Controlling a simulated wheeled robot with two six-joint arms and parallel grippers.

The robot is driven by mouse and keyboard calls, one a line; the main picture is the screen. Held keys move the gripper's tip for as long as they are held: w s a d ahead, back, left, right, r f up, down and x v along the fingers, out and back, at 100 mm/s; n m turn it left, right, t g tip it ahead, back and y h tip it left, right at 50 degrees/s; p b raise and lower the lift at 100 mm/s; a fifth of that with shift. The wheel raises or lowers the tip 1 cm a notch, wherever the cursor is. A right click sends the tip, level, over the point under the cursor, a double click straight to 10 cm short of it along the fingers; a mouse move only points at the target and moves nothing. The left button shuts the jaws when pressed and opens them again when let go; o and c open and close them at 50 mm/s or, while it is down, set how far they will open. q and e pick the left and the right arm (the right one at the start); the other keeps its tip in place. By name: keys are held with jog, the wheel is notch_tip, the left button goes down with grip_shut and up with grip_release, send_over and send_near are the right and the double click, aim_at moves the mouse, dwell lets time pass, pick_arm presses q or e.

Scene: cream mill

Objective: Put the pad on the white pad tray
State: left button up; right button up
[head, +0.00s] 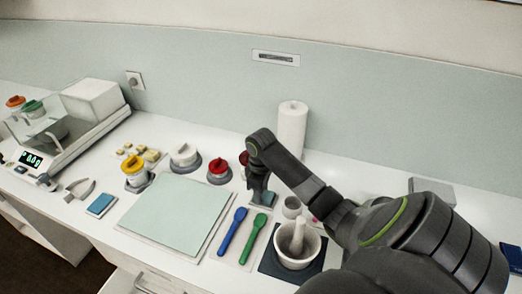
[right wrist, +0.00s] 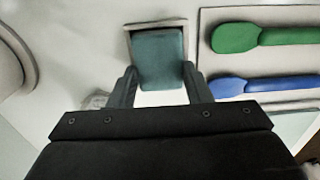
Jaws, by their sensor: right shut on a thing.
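In the right wrist view, my right gripper (right wrist: 160,72) has one finger on each side of the pad (right wrist: 158,50). The pale-rimmed pad tray (right wrist: 150,25) shows around the far end of the pad. The pad is over or in this tray; I cannot tell whether it touches the bottom. The fingers and pad hide most of the tray in the head view. My left gripper is not in view.
A white mortar with pestle (head: 295,258) stands on a dark mat in front. A small cup (head: 291,207) and a paper roll (head: 292,128) are close by. A blue pad (head: 102,204) lies far left.

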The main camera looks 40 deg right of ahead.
jog(key=shift+f, duration=0.15)
jog(key=o, duration=1)
jog(key=shift+c, duration=0.2)
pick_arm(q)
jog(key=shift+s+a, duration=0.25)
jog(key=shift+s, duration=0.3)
pick_arm(e)
jog(key=shift+w+r, duration=0.1)
jog(key=shift+r, duration=0.45)
notch_tip(320, 180, up, 6)
jog(key=shift+f, duration=0.2)
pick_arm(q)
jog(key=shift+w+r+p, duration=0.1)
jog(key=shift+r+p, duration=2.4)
pick_arm(e)
jog(key=shift+r, duration=2.85)
